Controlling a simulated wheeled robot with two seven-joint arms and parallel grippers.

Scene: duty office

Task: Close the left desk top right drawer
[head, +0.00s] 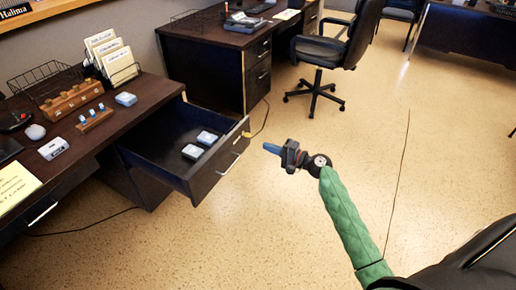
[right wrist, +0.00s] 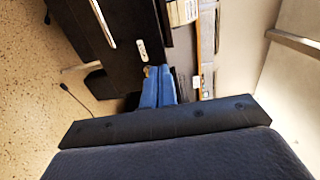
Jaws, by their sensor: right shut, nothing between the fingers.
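The left desk (head: 118,122) has a dark top right drawer (head: 212,172) standing pulled out, with a silver handle (head: 229,164) on its front. Two small white-and-blue boxes (head: 194,152) lie inside it. My right gripper (head: 269,149) is shut and empty, its blue fingers pointing left toward the drawer front. It is to the right of the front, apart from it in the head view. In the right wrist view the blue fingers (right wrist: 158,88) lie together, with dark furniture and a silver bar beyond them. My left gripper is not in view.
The desk top holds a wire tray (head: 45,80), upright folders (head: 112,58), a wooden block (head: 72,98) and a mouse (head: 36,131). A second desk (head: 210,62) and a black office chair (head: 335,50) stand behind. The floor around my right arm is clear.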

